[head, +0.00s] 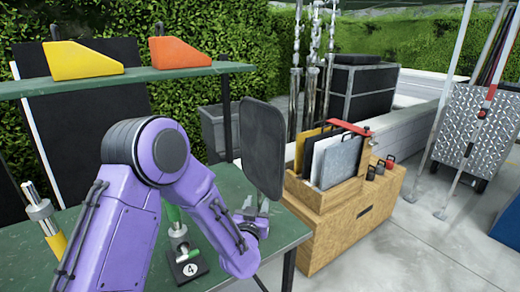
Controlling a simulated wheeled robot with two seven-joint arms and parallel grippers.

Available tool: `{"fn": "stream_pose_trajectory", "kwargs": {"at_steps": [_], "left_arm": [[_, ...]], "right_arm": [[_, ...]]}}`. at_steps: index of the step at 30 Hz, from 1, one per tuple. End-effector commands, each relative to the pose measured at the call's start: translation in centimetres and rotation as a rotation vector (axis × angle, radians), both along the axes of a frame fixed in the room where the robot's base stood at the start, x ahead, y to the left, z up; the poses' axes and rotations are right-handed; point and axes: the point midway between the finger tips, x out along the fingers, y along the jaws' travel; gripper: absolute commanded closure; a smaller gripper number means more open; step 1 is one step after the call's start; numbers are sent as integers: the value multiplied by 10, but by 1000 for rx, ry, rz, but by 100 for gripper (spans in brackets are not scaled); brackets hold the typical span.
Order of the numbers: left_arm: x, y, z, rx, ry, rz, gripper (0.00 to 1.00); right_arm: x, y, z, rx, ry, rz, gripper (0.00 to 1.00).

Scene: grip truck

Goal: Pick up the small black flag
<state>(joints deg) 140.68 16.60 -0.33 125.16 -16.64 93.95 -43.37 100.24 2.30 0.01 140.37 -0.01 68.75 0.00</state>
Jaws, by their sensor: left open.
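The small black flag (263,146) is a dark rounded panel standing upright near the right end of the green table (290,232). Its lower end runs down to my left gripper (262,209), which comes in from the left on the purple arm. The left gripper is open at the foot of the flag. The arm and wrist hide part of the fingers, and I cannot tell whether they touch the flag. My right gripper is not in view.
A wooden crate (325,235) with upright panels stands right of the table. A black block marked 4 (190,268) with a metal post is beside my forearm. Yellow (80,62) and orange (182,54) wedges sit on the shelf (130,78).

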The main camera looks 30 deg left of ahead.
Motion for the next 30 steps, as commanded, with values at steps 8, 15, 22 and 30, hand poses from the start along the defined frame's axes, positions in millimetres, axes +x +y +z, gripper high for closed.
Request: {"fn": "stream_pose_trajectory", "kwargs": {"at_steps": [8,15,22,30], "left_arm": [[34,13,3,-1,1,-1,57],[34,13,2,-1,1,-2,80],[34,13,3,-1,0,-2,100],[34,13,13,0,-4,0,100]], "right_arm": [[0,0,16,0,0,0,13],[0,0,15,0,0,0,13],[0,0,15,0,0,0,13],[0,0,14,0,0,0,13]]}}
